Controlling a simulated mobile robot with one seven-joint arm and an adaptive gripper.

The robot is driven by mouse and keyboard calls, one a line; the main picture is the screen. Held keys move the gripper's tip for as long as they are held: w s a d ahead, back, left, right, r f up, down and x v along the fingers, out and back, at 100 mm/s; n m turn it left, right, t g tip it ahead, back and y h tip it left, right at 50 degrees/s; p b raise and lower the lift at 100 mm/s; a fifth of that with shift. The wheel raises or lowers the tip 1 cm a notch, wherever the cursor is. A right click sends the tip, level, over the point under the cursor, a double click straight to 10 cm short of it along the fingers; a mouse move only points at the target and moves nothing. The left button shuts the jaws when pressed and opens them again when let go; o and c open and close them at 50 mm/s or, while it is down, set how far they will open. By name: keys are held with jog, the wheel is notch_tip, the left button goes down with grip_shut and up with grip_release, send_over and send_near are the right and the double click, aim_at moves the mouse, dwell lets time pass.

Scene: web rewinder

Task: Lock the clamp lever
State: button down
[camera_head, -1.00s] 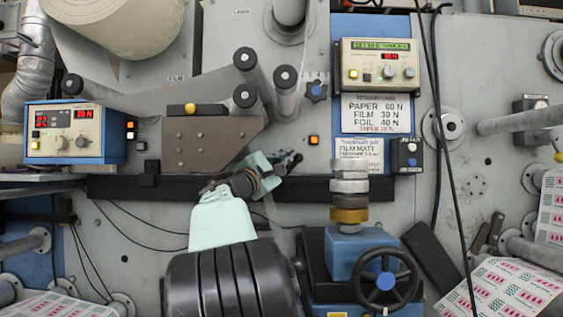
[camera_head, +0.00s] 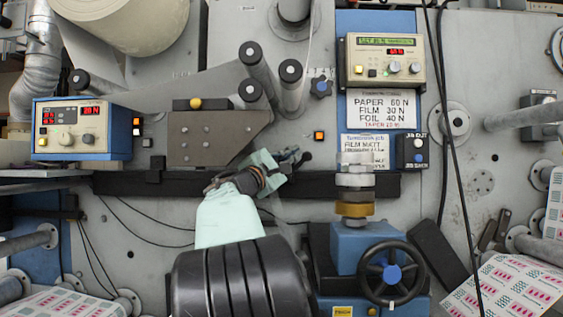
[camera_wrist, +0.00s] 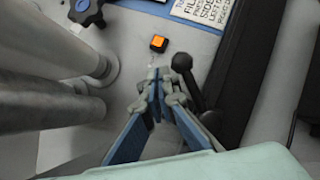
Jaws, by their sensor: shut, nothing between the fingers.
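The clamp lever (camera_wrist: 190,85) is a black lever with a round ball knob, in the wrist view just right of my fingertips. In the head view its dark knob end (camera_head: 305,157) shows small at the tip of my gripper. My gripper (camera_wrist: 157,98) is shut and empty, its blue-and-grey fingers together beside the lever. Whether a finger touches the lever I cannot tell. In the head view my gripper (camera_head: 289,156) is in front of the black horizontal rail (camera_head: 345,186), and my wrist hides part of the rail.
An orange lit button (camera_wrist: 158,43) and a blue star knob (camera_wrist: 87,9) lie beyond the fingers. Grey rollers (camera_wrist: 55,75) stand left in the wrist view. A blue handwheel unit (camera_head: 365,245) is at lower right in the head view, and a cable (camera_head: 460,190) hangs farther right.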

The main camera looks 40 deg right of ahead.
jog(key=v, duration=1.1)
